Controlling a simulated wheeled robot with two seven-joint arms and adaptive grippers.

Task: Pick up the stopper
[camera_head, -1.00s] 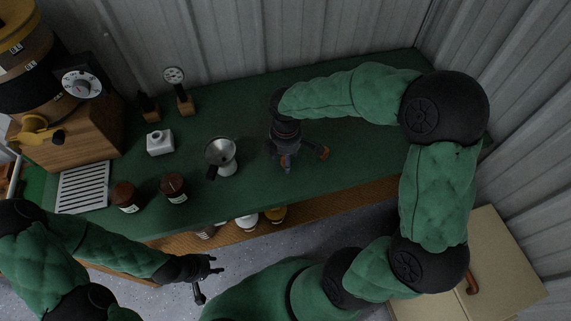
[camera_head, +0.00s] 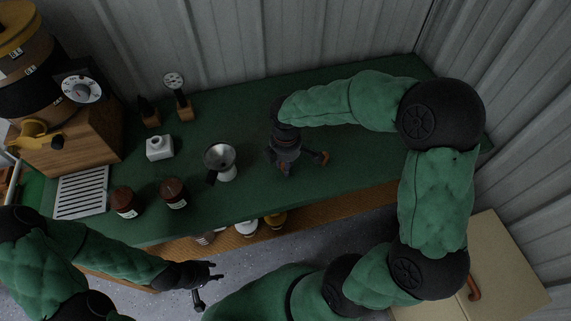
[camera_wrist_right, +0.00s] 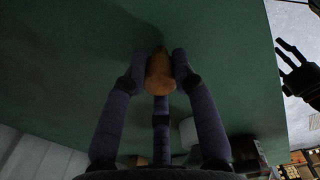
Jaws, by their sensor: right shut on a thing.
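The stopper (camera_wrist_right: 160,74) is a small rounded brown piece, seen in the right wrist view between the dark fingertips of my right gripper (camera_wrist_right: 160,78). My right gripper is shut on it, low over the green table. In the head view the right gripper (camera_head: 285,165) points down right of the metal funnel, and its fingers and wrist largely hide the stopper. My left gripper (camera_head: 207,285) is open and empty, in front of the table's near edge.
The green table (camera_head: 345,150) is clear right of my right gripper. The metal funnel (camera_head: 222,161) stands close on its left.

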